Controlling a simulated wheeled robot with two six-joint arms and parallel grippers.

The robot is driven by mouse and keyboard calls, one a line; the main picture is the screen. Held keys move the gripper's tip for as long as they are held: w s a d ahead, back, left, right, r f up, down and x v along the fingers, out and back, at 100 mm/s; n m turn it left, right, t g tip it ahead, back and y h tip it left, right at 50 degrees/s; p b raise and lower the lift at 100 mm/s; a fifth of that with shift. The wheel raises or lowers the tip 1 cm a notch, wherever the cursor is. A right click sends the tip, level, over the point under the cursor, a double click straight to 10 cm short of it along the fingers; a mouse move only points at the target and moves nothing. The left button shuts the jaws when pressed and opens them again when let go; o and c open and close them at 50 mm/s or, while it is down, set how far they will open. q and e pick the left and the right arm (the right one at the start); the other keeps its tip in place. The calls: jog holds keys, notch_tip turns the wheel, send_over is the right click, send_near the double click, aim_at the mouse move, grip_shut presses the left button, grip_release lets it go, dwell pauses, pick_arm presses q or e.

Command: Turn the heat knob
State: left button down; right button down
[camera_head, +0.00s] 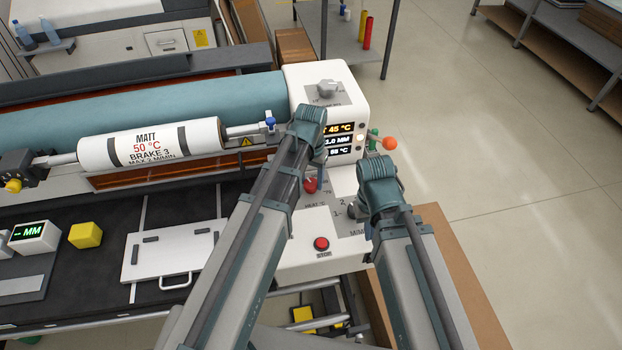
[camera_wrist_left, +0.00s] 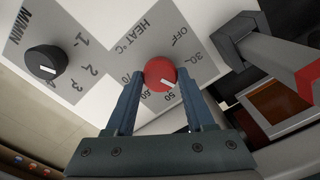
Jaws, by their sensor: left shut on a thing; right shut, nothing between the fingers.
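The red heat knob (camera_wrist_left: 160,72) sits on the grey HEAT °C scale of the white control panel. Its white pointer mark faces lower right in the left wrist view, near the 50. My left gripper (camera_wrist_left: 160,82) is shut on this knob, with one blue finger on either side. In the head view the heat knob (camera_head: 310,185) is partly hidden by my left gripper (camera_head: 307,125) and arm. My right gripper (camera_head: 378,178) is shut and empty over the panel's right edge. Its fingertips are hard to make out.
The black M/MIN knob (camera_wrist_left: 45,62) is beside the heat scale. A red stop button (camera_head: 321,243) sits lower on the panel. The display (camera_head: 339,138) reads 45 °C in its top line. An orange ball lever (camera_head: 389,143) sticks out right. Open floor lies further right.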

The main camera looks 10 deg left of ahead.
aim_at(311, 183)
dwell(0.5)
pick_arm(q)
jog(key=shift+c, duration=1.3)
grip_release()
jog(key=shift+r, duration=0.1)
notch_tip(311, 183, up, 14)
jog(key=p, duration=1.4)
jog(key=shift+f, duration=0.2)
pick_arm(e)
notch_tip(311, 183, up, 14)
jog(key=shift+f, duration=0.15)
